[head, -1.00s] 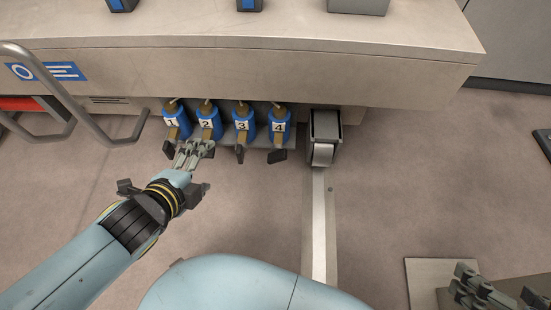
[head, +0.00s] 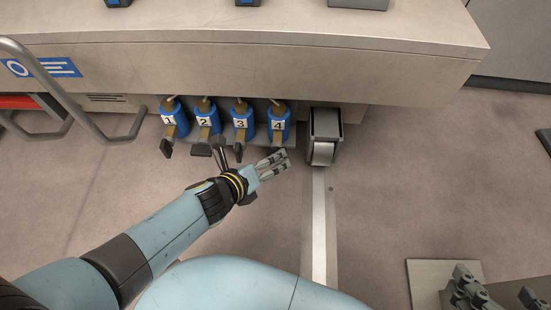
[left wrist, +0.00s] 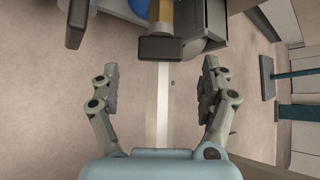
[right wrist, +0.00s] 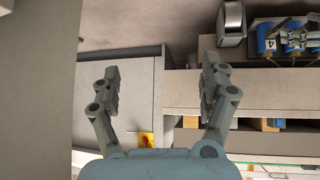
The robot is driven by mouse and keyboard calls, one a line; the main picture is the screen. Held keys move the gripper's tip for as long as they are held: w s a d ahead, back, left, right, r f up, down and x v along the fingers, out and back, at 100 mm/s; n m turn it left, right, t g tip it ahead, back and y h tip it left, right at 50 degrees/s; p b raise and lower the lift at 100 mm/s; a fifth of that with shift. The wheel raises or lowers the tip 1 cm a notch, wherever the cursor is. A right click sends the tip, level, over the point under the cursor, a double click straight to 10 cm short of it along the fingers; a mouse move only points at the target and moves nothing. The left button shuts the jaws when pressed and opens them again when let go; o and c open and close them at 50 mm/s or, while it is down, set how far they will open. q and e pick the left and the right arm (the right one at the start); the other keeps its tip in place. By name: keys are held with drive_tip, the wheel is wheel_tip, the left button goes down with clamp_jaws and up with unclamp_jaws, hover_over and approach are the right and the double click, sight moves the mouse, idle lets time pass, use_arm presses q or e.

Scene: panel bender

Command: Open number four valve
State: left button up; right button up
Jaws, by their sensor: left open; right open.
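The number four valve (head: 278,119) is blue with a brass stem, rightmost in the row under the bench in the head view. My open left gripper (head: 275,165) is just in front of and below it, hiding its handle end. In the left wrist view, the valve's dark handle end (left wrist: 160,48) lies ahead between the spread fingers of my left gripper (left wrist: 160,68); they appear not to touch it. My right gripper (right wrist: 160,75) is open and empty, away from the valves. In the right wrist view, valve four (right wrist: 268,42) shows at upper right.
Valves one (head: 171,118), two (head: 206,118) and three (head: 241,119) stand left of valve four. The bench (head: 270,65) overhangs above. A grey bar handle (head: 75,95) curves out at left.

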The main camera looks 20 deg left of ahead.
use_arm(q)
drive_tip(key=shift+b+x, duration=1.25)
drive_tip(key=shift+x, duration=1.5)
use_arm(e)
drive_tip(key=t, duration=0.1)
drive_tip(key=w+r+t, duration=0.1)
drive_tip(key=t, duration=0.1)
drive_tip(key=a+t, duration=0.1)
drive_tip(key=shift+w+r+n+t+y, duration=0.15)
drive_tip(key=shift+r+n+t+y, duration=0.15)
drive_tip(key=shift+r, duration=0.05)
use_arm(q)
drive_tip(key=shift+c, duration=0.4)
drive_tip(key=c, duration=1.1)
